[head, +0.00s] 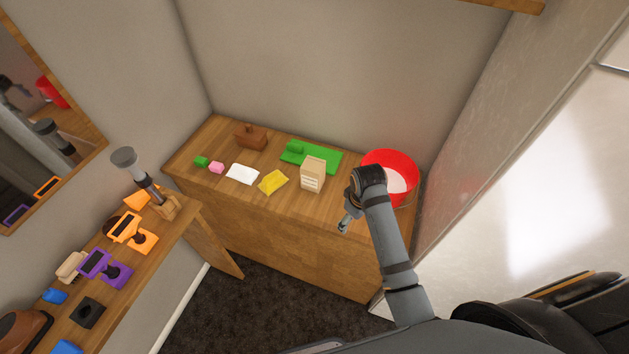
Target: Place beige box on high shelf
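The beige box (313,174) stands upright on the wooden counter (285,222), near its middle. It has slot-like marks on its front face. My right gripper (345,224) hangs over the counter's front part, just right of the box and apart from it. The gripper is small and turned away, so its opening does not show.
A red bowl (388,160) stands behind my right wrist. A green board (322,158), yellow item (273,182), white item (242,174) and brown box (251,137) lie around the box. A side shelf (140,262) at left holds several tools.

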